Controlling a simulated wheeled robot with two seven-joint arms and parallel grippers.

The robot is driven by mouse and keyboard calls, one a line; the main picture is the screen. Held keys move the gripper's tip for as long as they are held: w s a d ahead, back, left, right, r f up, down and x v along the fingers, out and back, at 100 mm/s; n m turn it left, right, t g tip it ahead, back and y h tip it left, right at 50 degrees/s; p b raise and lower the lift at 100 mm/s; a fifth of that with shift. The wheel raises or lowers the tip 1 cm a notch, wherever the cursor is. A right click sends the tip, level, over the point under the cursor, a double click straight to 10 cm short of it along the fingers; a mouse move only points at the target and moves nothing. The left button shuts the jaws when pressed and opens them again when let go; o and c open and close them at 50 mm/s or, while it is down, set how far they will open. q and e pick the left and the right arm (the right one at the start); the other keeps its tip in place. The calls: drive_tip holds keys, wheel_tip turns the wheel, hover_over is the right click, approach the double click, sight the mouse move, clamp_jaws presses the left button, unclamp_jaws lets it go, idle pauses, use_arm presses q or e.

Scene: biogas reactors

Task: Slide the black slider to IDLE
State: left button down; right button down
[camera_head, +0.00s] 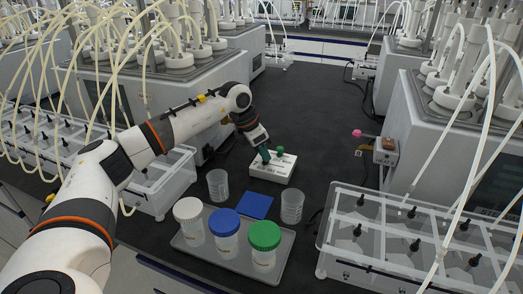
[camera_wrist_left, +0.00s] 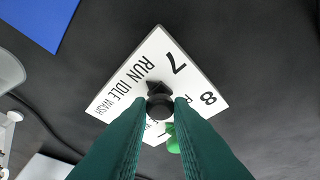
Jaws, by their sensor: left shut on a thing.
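The white control box (camera_head: 273,168) stands on the dark bench in the middle of the head view. In the left wrist view its panel (camera_wrist_left: 197,75) shows the words RUN, IDLE and WASH in a row and the numbers 7 and 8. The black slider (camera_wrist_left: 159,104) is between the green fingertips of my left gripper (camera_wrist_left: 160,106), which is shut on its knob. The slider's black base appears beside RUN, though the knob partly hides the track. In the head view my left gripper (camera_head: 264,156) reaches down onto the box. My right gripper is not in view.
A green knob (camera_head: 279,150) is also on the box. Two clear cups (camera_head: 218,186) and a blue square (camera_head: 256,206) lie in front. A grey tray (camera_head: 187,243) carries jars with white, blue and green lids. Clear racks stand left and right (camera_head: 345,230).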

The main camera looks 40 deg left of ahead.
use_arm(q)
drive_tip(key=d, duration=0.2)
drive_tip(key=shift+w+d, duration=0.35)
drive_tip(key=shift+d, duration=0.05)
drive_tip(key=c, duration=1.3)
unclamp_jaws()
drive_tip(key=shift+a, duration=0.1)
drive_tip(key=v, duration=1.2)
drive_tip(key=shift+a, duration=0.1)
